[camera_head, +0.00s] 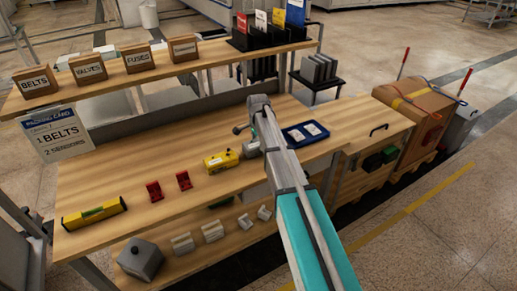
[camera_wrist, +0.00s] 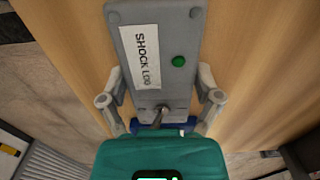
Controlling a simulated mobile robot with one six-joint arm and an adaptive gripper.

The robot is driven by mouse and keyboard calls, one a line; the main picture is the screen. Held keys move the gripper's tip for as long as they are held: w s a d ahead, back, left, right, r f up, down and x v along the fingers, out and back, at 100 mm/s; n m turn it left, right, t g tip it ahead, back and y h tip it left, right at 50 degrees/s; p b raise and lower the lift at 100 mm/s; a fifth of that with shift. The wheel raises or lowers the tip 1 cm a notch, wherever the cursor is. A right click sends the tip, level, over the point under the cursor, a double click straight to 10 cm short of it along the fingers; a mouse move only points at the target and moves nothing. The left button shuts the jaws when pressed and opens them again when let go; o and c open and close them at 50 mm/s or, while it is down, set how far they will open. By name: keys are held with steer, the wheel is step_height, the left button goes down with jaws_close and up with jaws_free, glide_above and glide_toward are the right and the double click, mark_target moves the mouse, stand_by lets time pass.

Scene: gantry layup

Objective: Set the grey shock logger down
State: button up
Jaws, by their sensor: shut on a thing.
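The grey shock logger (camera_wrist: 180,28) fills the upper middle of the wrist view. It is a flat grey box with a white "SHOCK LOG" label and a green button. My gripper (camera_wrist: 157,85) is shut on it, with one finger on each long side. In the head view my gripper (camera_head: 250,132) is over the wooden bench (camera_head: 130,190), between a yellow device and a blue tray. My arm hides much of that spot, and I cannot clearly make out the logger there. I cannot tell whether the logger touches the bench.
The yellow device (camera_head: 221,161) is left of my gripper; the blue tray (camera_head: 305,134) with white cards is right. Two red pieces (camera_head: 153,191) and a yellow level (camera_head: 94,213) lie further left. A raised shelf (camera_head: 110,82) with labelled boxes runs behind.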

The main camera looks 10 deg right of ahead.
mark_target(258, 142)
steer(key=shift+f, duration=0.5)
steer(key=shift+f+b, duration=0.15)
steer(key=shift+b, duration=0.25)
steer(key=o, duration=1)
steer(key=shift+o, duration=0.2)
steer(key=shift+r, duration=0.2)
step_height(258, 142, up, 12)
steer(key=p, duration=1.2)
steer(key=s+n, duration=1.4)
steer(key=s, duration=1.5)
steer(key=shift+s+d, duration=0.15)
steer(key=shift+d, duration=0.05)
